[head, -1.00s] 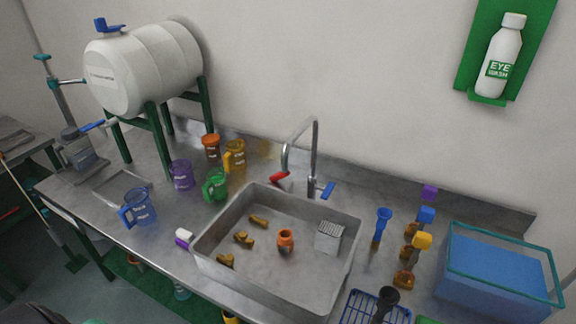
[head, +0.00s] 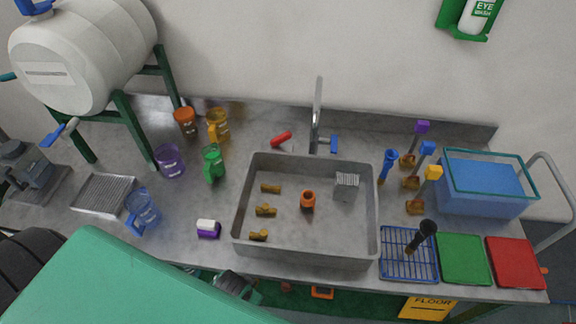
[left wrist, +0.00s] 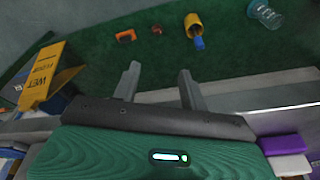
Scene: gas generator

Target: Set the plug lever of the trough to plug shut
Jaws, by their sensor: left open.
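The trough (head: 245,215) is a grey basin set in the steel counter, with several brass fittings, an orange pot and a grey ridged block inside. A red lever-like piece (head: 281,138) and a blue lever (head: 333,145) lie either side of the tap (head: 317,115) behind the trough. I cannot tell for sure which is the plug lever. My left gripper (head: 240,288) is low at the counter's front edge, in front of the trough and far from both levers. In the left wrist view its fingers (left wrist: 160,88) are apart and empty. My right gripper is not in view.
Coloured jugs and a white tank (head: 75,55) stand at the left. Bottle brushes, a blue bin (head: 485,185), a blue rack (head: 408,255), and green and red mats are at the right. A purple-white block (head: 208,228) lies left of the trough. A yellow floor sign (head: 427,306) stands below.

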